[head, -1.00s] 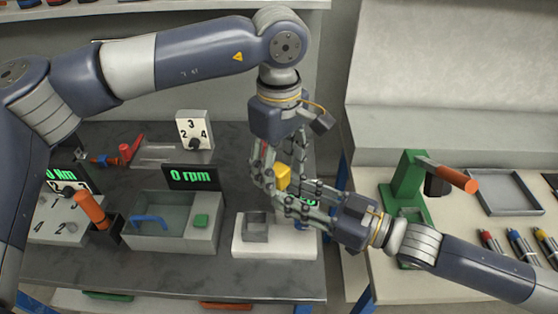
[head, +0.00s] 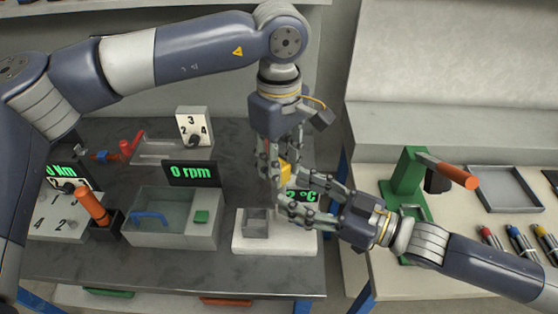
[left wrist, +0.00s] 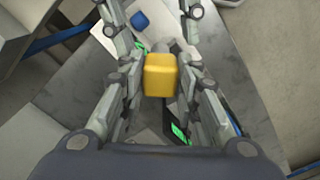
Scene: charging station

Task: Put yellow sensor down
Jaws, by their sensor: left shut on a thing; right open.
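The yellow sensor (head: 285,171) is a small block, held by my left gripper (head: 281,172), which points down from above and is shut on it. In the left wrist view the yellow sensor (left wrist: 161,75) shows between the fingers of the left gripper. My right gripper (head: 290,195) comes in from the right, open, with its fingers just below and beside the sensor. I cannot tell whether they touch it. Beneath both grippers is a white station (head: 262,247) with a grey square holder (head: 255,223) and a green-lit °C display (head: 304,195) partly hidden by the right fingers.
A grey bin (head: 172,236) with a blue handle and the 0 rpm display (head: 192,173) stand left of the white station. A green stand (head: 407,177) with an orange-handled tool is on the right table, beside an empty tray (head: 503,190). A gap separates the two tables.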

